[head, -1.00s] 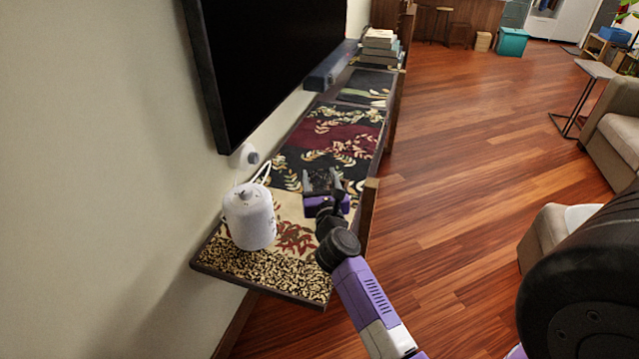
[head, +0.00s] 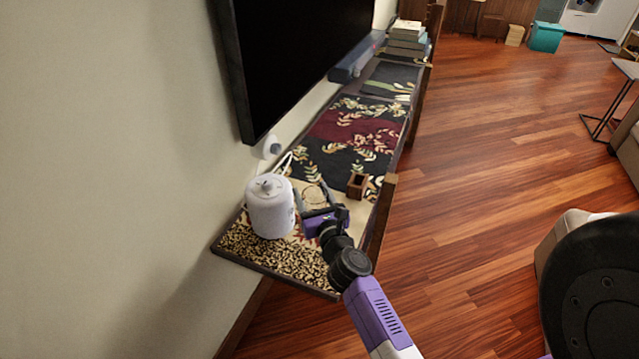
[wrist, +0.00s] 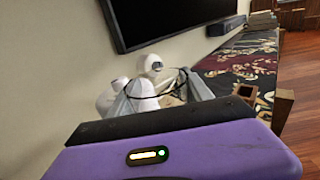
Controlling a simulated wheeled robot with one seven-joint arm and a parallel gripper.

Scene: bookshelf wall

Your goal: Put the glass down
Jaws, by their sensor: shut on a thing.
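A clear glass (head: 314,197) shows faintly as a pale rounded outline between the fingers of my gripper (head: 313,189). My gripper is shut on it, over the cream near part of the shelf's patterned cover (head: 362,208). In the wrist view the glass (wrist: 172,99) is see-through, with thin dark rim lines between the grey fingers of my gripper (wrist: 160,86). The purple gripper body hides its lower part. I cannot tell whether its base touches the shelf.
A white lidded canister (head: 270,208) stands just left of my gripper. A small brown wooden box (head: 357,185) stands to its right, near a wooden post (head: 383,220). A TV (head: 300,55) hangs above the shelf. Books (head: 407,40) lie at the far end. The dark floral middle is clear.

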